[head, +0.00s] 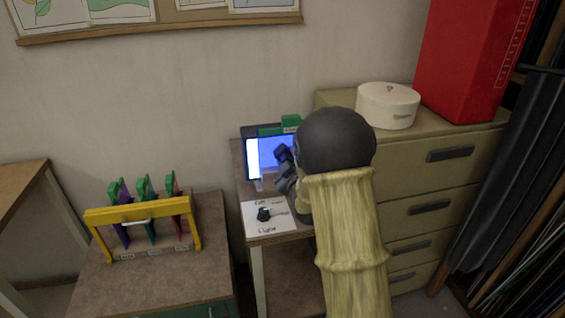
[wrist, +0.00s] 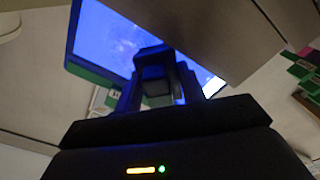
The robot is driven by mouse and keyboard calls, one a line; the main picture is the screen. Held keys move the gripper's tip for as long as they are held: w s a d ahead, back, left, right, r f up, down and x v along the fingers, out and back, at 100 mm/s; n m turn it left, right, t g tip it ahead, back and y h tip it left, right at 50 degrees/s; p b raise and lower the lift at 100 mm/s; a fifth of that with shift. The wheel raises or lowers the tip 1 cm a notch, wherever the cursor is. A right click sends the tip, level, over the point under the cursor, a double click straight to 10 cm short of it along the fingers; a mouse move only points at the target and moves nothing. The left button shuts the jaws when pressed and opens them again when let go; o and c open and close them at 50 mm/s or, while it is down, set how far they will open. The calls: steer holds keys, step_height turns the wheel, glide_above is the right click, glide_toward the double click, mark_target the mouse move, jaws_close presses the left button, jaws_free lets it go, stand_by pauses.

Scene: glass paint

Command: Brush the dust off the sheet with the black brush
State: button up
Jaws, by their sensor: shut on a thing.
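The sheet (head: 270,148) glows blue in a dark frame with green clips on the small table; it also shows in the wrist view (wrist: 112,42), with pale dusty smudges on it. My gripper (head: 284,168) is in front of the sheet. In the wrist view my gripper (wrist: 158,92) is shut on a dark block, which I take to be the black brush (wrist: 152,62). The brush overlaps the blue face in that view; I cannot tell whether it touches. In the head view my arm and gripper hide the sheet's right part.
A card with a black light knob (head: 264,214) lies in front of the sheet. A yellow rack (head: 140,214) with several coloured pieces stands on the left cabinet. A beige drawer cabinet (head: 425,165) at right carries a white round box (head: 388,107) and a red box (head: 468,60).

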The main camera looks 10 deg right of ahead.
steer(key=shift+d, duration=0.15)
steer(key=shift+w+d+b, duration=0.15)
steer(key=shift+d+b, duration=0.4)
steer(key=shift+d, duration=1.25)
steer(key=shift+w+d+r+b, duration=0.15)
steer(key=shift+d+b, duration=0.35)
steer(key=shift+d, duration=1.45)
steer(key=shift+f+b, duration=0.2)
steer(key=shift+b, duration=0.15)
steer(key=shift+r, duration=0.1)
steer(key=shift+a, duration=0.1)
